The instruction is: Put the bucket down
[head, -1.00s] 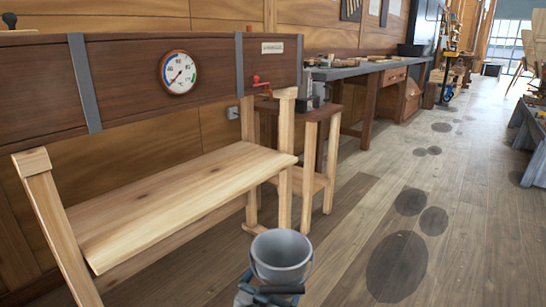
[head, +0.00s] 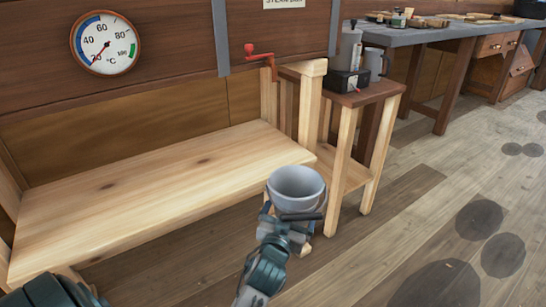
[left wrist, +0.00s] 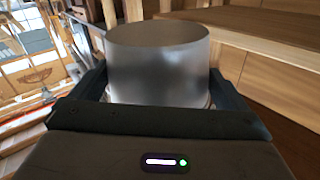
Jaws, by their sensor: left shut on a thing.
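The bucket (head: 297,190) is grey, metal-looking and upright, with its open mouth up. In the head view it is in front of the right end of the pale wooden bench (head: 150,200), overlapping the bench's edge in the picture. My left gripper (head: 292,222) is shut on the bucket. In the left wrist view the bucket (left wrist: 158,75) sits between the two dark fingers, and its lower part is hidden by the gripper body. The bucket's underside does not show. My right gripper is not in view.
The bench top is bare. Right of it stands a small wooden stand (head: 365,96) with a black box and metal jugs on it. A long workbench (head: 430,36) is farther right. A dial gauge (head: 105,43) is on the dark wall box. Floor at right is clear.

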